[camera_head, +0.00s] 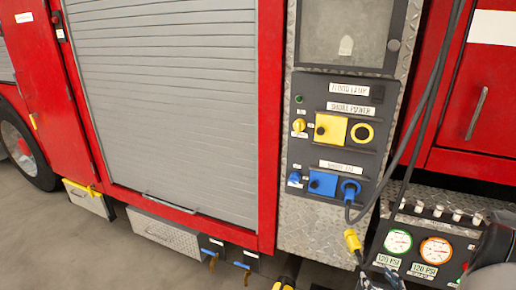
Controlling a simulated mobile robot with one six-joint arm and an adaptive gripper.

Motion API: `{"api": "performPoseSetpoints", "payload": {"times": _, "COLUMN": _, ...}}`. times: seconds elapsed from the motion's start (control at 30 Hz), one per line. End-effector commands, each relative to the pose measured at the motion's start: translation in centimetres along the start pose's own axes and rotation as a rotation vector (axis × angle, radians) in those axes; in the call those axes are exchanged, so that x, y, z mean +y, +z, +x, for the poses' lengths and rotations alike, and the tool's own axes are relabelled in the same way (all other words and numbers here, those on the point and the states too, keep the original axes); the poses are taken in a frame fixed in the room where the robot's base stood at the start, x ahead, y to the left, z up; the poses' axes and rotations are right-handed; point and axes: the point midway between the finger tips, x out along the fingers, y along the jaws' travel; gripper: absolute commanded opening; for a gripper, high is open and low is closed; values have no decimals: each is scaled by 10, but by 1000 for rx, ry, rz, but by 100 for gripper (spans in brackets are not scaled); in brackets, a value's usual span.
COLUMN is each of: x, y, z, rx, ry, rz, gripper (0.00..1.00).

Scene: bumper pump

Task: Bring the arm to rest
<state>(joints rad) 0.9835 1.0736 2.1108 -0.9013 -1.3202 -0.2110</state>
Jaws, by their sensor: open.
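My gripper cannot be made out in the head view. A dark grey rounded part, which looks like a link of my arm, enters at the lower right corner, in front of the gauge panel (418,246). Just left of it, small dark shapes at the bottom edge are too cut off to identify. A yellow connector (353,240) hangs on a dark cable beside the gauge panel. A blue plug (350,189) sits at the blue socket on the control panel, with a cable running from it.
A red fire truck fills the view, with a closed grey roller shutter (170,100). Dark cables (425,100) hang on the right. Blue-handled valves (210,253) sit low. Grey floor (60,240) is clear at lower left.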

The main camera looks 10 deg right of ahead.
Motion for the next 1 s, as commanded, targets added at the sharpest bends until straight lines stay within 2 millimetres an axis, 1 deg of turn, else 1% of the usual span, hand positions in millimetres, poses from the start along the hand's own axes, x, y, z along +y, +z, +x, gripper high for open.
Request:
{"api": "performPoseSetpoints", "payload": {"times": 0.03, "x": 1, "y": -17, "z": 7, "rx": -31, "ry": -5, "rz": -34, "gripper": 59}}
{"api": "performPoseSetpoints", "payload": {"times": 0.07, "x": 1, "y": -24, "z": 10, "rx": -56, "ry": -5, "rz": -50, "gripper": 59}}
{"api": "performPoseSetpoints", "payload": {"times": 0.1, "x": 2, "y": -37, "z": 14, "rx": -91, "ry": -4, "rz": -73, "gripper": 59}}
{"api": "performPoseSetpoints", "payload": {"times": 0.17, "x": 1, "y": -57, "z": 19, "rx": -149, "ry": 2, "rz": -104, "gripper": 59}}
{"api": "performPoseSetpoints", "payload": {"times": 0.2, "x": 0, "y": -72, "z": 21, "rx": -187, "ry": 9, "rz": -123, "gripper": 59}}
{"api": "performPoseSetpoints", "payload": {"times": 0.23, "x": -1, "y": -83, "z": 21, "rx": -216, "ry": 14, "rz": -136, "gripper": 59}}
{"api": "performPoseSetpoints", "payload": {"times": 0.27, "x": -3, "y": -93, "z": 20, "rx": -244, "ry": 21, "rz": -146, "gripper": 59}}
{"api": "performPoseSetpoints", "payload": {"times": 0.3, "x": -6, "y": -109, "z": 19, "rx": -279, "ry": 31, "rz": -158, "gripper": 59}}
{"api": "performPoseSetpoints", "payload": {"times": 0.37, "x": -12, "y": -130, "z": 13, "rx": -329, "ry": 47, "rz": -169, "gripper": 59}}
{"api": "performPoseSetpoints", "payload": {"times": 0.4, "x": -17, "y": -145, "z": 8, "rx": -360, "ry": 58, "rz": -173, "gripper": 59}}
{"api": "performPoseSetpoints", "payload": {"times": 0.47, "x": -26, "y": -166, "z": -2, "rx": -405, "ry": 75, "rz": -174, "gripper": 59}}
{"api": "performPoseSetpoints", "payload": {"times": 0.5, "x": -34, "y": -179, "z": -10, "rx": -432, "ry": 84, "rz": -170, "gripper": 59}}
{"api": "performPoseSetpoints", "payload": {"times": 0.57, "x": -46, "y": -198, "z": -25, "rx": -472, "ry": 96, "rz": -161, "gripper": 59}}
{"api": "performPoseSetpoints", "payload": {"times": 0.6, "x": -56, "y": -209, "z": -36, "rx": -497, "ry": 103, "rz": -152, "gripper": 59}}
{"api": "performPoseSetpoints", "payload": {"times": 0.67, "x": -71, "y": -225, "z": -55, "rx": -533, "ry": 110, "rz": -134, "gripper": 59}}
{"api": "performPoseSetpoints", "payload": {"times": 0.73, "x": -91, "y": -240, "z": -80, "rx": -572, "ry": 111, "rz": -106, "gripper": 59}}
{"api": "performPoseSetpoints", "payload": {"times": 0.77, "x": -100, "y": -246, "z": -92, "rx": -589, "ry": 109, "rz": -93, "gripper": 59}}
{"api": "performPoseSetpoints", "payload": {"times": 0.8, "x": -112, "y": -252, "z": -107, "rx": -611, "ry": 104, "rz": -75, "gripper": 59}}
{"api": "performPoseSetpoints", "payload": {"times": 0.87, "x": -132, "y": -260, "z": -133, "rx": -644, "ry": 91, "rz": -47, "gripper": 59}}
{"api": "performPoseSetpoints", "payload": {"times": 0.9, "x": -145, "y": -263, "z": -150, "rx": -666, "ry": 79, "rz": -26, "gripper": 59}}
{"api": "performPoseSetpoints", "payload": {"times": 0.97, "x": -166, "y": -266, "z": -178, "rx": -699, "ry": 54, "rz": 4, "gripper": 59}}
{"api": "performPoseSetpoints", "payload": {"times": 1.0, "x": -179, "y": -267, "z": -196, "rx": -722, "ry": 34, "rz": 23, "gripper": 59}}
